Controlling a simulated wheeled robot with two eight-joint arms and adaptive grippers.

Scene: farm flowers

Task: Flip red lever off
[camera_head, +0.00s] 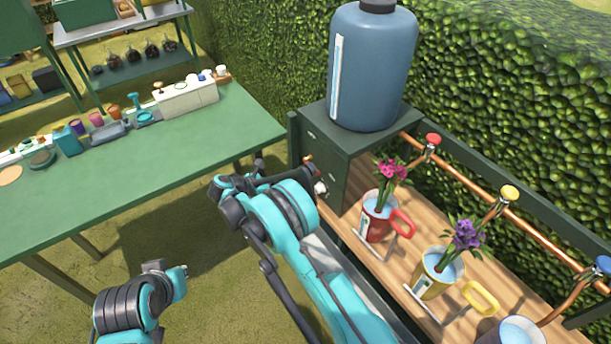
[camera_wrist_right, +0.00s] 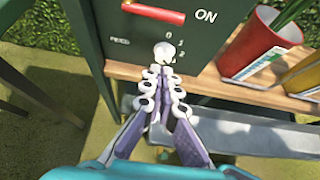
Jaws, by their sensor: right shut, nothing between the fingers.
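The red lever (camera_wrist_right: 153,13) lies nearly level on the dark green panel, at the top of the right wrist view, with its right end toward the word ON. In the head view only a small reddish bit shows on the box's left side. My right gripper (camera_wrist_right: 165,72) is shut and empty. Its fingertips are just below a white round knob (camera_wrist_right: 164,50), under the lever; I cannot tell whether they touch it. In the head view my right arm hides most of that gripper. My left arm is at the lower left of the head view; its finger opening is unclear.
The dark green box (camera_head: 328,160) carries a large blue tank (camera_head: 372,70). Right of it, a wooden shelf (camera_head: 345,222) holds red (camera_head: 372,228) and yellow (camera_head: 425,285) flower pots beneath copper piping. A green table (camera_head: 200,145) with pots and tools stands at left. A hedge is behind.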

